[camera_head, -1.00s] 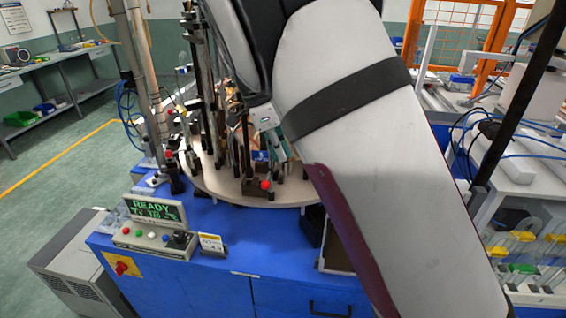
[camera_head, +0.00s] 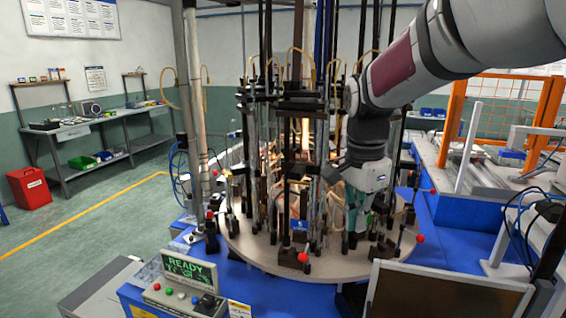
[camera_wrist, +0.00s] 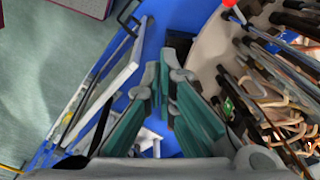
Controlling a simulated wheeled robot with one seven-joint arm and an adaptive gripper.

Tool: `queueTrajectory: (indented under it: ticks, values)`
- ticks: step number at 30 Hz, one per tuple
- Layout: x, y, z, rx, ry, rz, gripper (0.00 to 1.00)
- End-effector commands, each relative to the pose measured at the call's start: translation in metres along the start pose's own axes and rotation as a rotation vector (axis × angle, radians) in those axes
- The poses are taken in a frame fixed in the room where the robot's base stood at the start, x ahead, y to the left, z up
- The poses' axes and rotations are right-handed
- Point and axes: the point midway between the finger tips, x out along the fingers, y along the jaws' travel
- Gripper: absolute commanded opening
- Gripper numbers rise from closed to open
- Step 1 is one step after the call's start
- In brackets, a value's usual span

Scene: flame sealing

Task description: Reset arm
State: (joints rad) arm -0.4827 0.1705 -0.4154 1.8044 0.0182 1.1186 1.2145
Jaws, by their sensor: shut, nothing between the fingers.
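My gripper (camera_head: 356,214) hangs from my arm at the right side of the round sealing machine in the head view, in front of or beside its black posts. In the wrist view my gripper (camera_wrist: 160,82) shows green fingers with their tips close together and nothing between them. The round table of the machine (camera_head: 262,258) carries several black holders with red knobs. It also shows at the right of the wrist view (camera_wrist: 212,48), beside my fingers. I cannot tell whether my gripper touches any post.
A control box with a READY screen (camera_head: 190,268) stands at the front left on the blue cabinet. A framed panel (camera_head: 450,292) stands at the front right. An orange fence (camera_head: 455,120) and a white bench are at the right.

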Motion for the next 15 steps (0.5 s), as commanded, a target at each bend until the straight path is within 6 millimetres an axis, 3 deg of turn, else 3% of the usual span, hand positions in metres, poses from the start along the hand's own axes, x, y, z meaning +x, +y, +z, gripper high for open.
queueTrajectory:
  ticks: [6, 15]
  values:
    - [-0.028, 0.050, 0.002, -0.220, -0.028, -0.103, 0.00]
    - [-0.052, 0.117, 0.017, -0.543, 0.032, -0.232, 0.00]
